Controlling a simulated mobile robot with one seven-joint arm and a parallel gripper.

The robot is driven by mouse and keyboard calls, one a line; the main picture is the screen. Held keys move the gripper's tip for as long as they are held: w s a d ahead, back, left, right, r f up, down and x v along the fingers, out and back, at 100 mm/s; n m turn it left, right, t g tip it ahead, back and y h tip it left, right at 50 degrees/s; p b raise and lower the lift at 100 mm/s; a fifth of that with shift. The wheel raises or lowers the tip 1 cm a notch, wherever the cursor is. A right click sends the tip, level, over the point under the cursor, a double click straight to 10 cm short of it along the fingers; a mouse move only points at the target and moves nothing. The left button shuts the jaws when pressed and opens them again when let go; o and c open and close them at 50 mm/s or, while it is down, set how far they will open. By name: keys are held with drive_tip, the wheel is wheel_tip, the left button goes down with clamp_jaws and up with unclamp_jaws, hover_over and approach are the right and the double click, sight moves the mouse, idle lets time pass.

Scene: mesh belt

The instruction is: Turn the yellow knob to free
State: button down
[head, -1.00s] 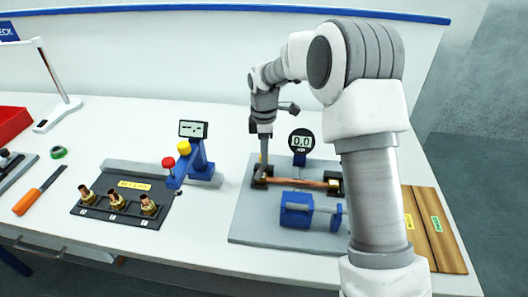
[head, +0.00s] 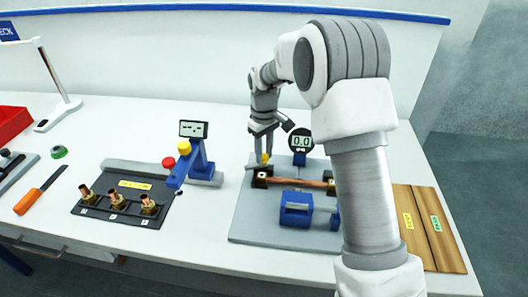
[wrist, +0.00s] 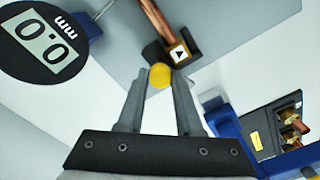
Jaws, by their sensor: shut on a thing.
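The yellow knob (wrist: 160,76) sits between my fingertips in the wrist view, beside a black end block (wrist: 184,47) with a white label bearing a black triangle. In the head view the knob (head: 265,158) is a small yellow spot at the left end of the fixture. My gripper (head: 264,150) points down there and is shut on the knob, a finger on either side. A copper rod (head: 298,180) runs between two black blocks on the grey plate (head: 250,222). I cannot read the knob's setting.
A round gauge (head: 299,141) reading 0.0 mm stands close to my gripper. A blue clamp block (head: 296,208) lies in front of the rod. To the left are a blue stand (head: 199,165) and a dark tray (head: 95,205) with several brass fittings.

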drive_tip(key=m, duration=0.6)
drive_tip(key=shift+r, duration=0.1)
drive_tip(key=m+p, duration=0.1)
drive_tip(key=m, duration=1)
drive_tip(key=shift+p, duration=0.4)
drive_tip(key=m+p, duration=0.1)
drive_tip(key=m, duration=0.4)
drive_tip(key=shift+m, duration=0.4)
drive_tip(key=c, duration=0.6)
unclamp_jaws()
